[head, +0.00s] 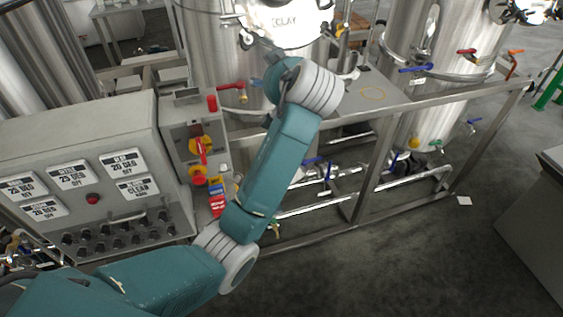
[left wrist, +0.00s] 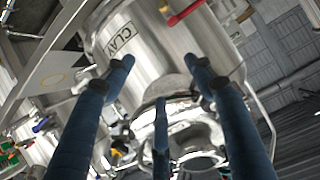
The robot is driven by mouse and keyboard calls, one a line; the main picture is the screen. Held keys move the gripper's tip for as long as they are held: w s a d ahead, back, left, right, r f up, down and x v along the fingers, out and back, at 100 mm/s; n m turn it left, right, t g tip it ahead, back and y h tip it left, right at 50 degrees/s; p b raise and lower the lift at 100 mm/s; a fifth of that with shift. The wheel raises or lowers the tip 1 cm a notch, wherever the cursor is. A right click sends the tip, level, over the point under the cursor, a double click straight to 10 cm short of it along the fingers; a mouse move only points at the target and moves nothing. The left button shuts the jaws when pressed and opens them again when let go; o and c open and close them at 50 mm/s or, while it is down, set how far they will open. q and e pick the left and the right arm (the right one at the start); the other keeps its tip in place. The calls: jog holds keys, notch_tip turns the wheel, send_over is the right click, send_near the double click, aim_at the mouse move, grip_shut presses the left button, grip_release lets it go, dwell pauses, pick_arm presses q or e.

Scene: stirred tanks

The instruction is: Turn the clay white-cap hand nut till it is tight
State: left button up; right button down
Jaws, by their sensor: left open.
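The clay tank, a steel vessel with a CLAY label, is at the top middle of the head view (head: 288,42) and fills the upper middle of the left wrist view (left wrist: 160,52). My left gripper (left wrist: 160,75) shows in the left wrist view with three dark blue fingers spread apart and nothing between them. Beyond the fingers is a shiny round metal fitting (left wrist: 190,140) by the tank. I cannot make out the white-cap hand nut for certain. In the head view my left wrist is before the tank, and its fingers cannot be made out. My right gripper is not in view.
A grey control box (head: 85,165) with labels and knobs stands at the left. A red and yellow switch panel (head: 195,145) is beside it. A second steel tank (head: 405,35) and a steel frame (head: 420,105) with pipes are at the right. The floor (head: 400,250) in front is clear.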

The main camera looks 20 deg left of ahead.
pick_arm(q)
notch_tip(320, 180, down, 28)
jog(key=d+m+g+h+b, duration=0.1)
jog(key=m+h+b, duration=0.1)
jog(key=m+b, duration=0.1)
jog(key=shift+w+d+m+g, duration=0.3)
jog(key=shift+d+m+g, duration=0.1)
jog(key=shift+m, duration=0.5)
jog(key=shift+a, duration=0.1)
